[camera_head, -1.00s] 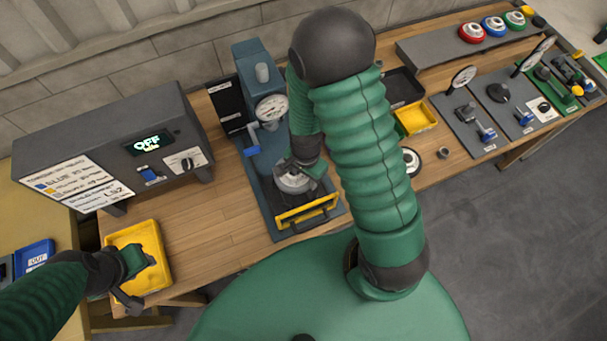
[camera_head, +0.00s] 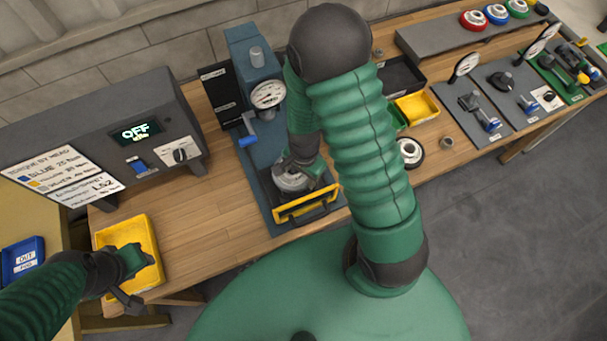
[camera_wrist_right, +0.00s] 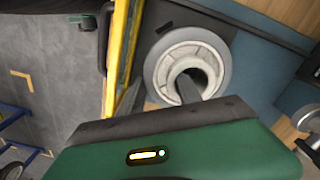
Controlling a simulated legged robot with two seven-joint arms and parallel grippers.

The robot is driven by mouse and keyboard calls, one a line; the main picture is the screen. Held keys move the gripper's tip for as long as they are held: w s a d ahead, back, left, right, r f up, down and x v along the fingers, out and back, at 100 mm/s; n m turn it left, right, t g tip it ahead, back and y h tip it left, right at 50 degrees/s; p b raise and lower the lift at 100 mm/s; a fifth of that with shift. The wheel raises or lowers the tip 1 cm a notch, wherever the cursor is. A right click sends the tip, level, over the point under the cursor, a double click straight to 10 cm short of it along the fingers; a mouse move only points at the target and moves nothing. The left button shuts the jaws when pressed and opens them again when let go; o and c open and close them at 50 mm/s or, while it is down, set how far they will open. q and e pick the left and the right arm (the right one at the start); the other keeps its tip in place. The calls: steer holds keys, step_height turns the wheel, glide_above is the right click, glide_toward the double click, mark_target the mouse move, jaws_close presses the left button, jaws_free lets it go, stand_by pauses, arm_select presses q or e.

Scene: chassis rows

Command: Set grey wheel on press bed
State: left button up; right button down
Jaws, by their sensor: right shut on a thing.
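The grey wheel (camera_head: 292,178) is in my right gripper (camera_head: 303,170), over the bed of the blue press (camera_head: 262,161), just behind the yellow-framed guard (camera_head: 306,205). In the right wrist view the grey wheel (camera_wrist_right: 187,68) shows a pale hub with a round bore, and a finger of my right gripper (camera_wrist_right: 160,95) reaches into the bore. The hand hides part of the wheel's rim. I cannot tell whether the wheel touches the bed. My left gripper (camera_head: 138,278) is over the yellow tray (camera_head: 150,233) at the left; its jaws are too unclear to judge.
A torque tester (camera_head: 150,135) reading OFF stands left of the press. A black and white wheel (camera_head: 410,152) and a small metal ring (camera_head: 446,143) lie to the right. A yellow bin (camera_head: 416,107) is behind them. Bare table lies between tester and press.

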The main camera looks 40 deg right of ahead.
steer(key=shift+a+f, duration=0.1)
stand_by(0.3)
steer(key=shift+f+b, duration=0.55)
steer(key=shift+f, duration=0.2)
stand_by(0.4)
steer(key=c, duration=0.7)
jaws_free()
steer(key=shift+c, duration=0.2)
step_height(320, 180, up, 17)
steer(key=p, duration=0.2)
steer(key=shift+w, duration=0.15)
steer(key=shift+f, duration=0.15)
